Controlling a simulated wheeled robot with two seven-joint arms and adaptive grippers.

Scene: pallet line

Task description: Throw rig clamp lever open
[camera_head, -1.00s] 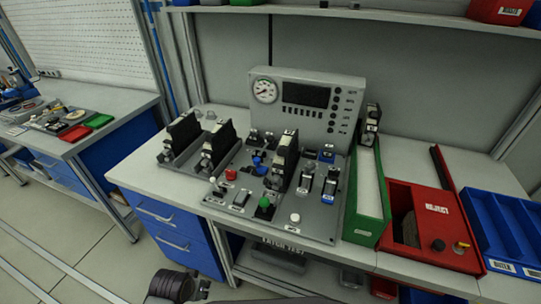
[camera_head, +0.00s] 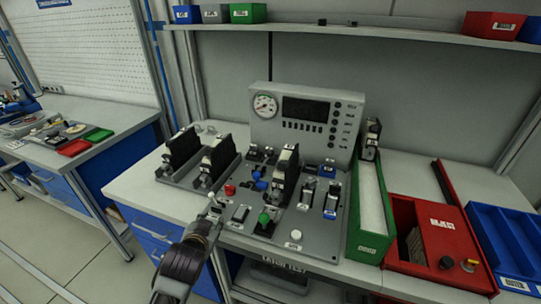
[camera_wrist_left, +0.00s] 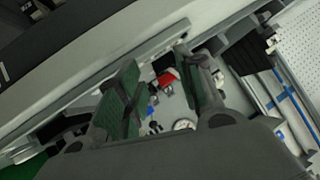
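The test rig (camera_head: 222,240) is a grey base plate on the bench, with an upright gauge panel (camera_head: 300,95) behind it. A dark block in a silver holder (camera_head: 285,178) stands mid-plate, with small levers (camera_head: 307,192) to its right. I cannot tell which part is the clamp lever. My left gripper (camera_head: 212,208) is over the plate's front left corner, near the red button (camera_head: 229,190), apparently touching nothing. In the left wrist view its fingers (camera_wrist_left: 165,95) are spread and empty, with a red part (camera_wrist_left: 167,77) seen beyond the gap. My right gripper is not in view.
Two dark blocks in holders (camera_head: 218,158) stand left of the mid-plate one. A green bin (camera_head: 370,215), a red reject box (camera_head: 430,235) and a blue tray (camera_head: 505,240) stand to the right. A shelf (camera_head: 370,35) runs above. A side bench (camera_head: 90,130) is at left.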

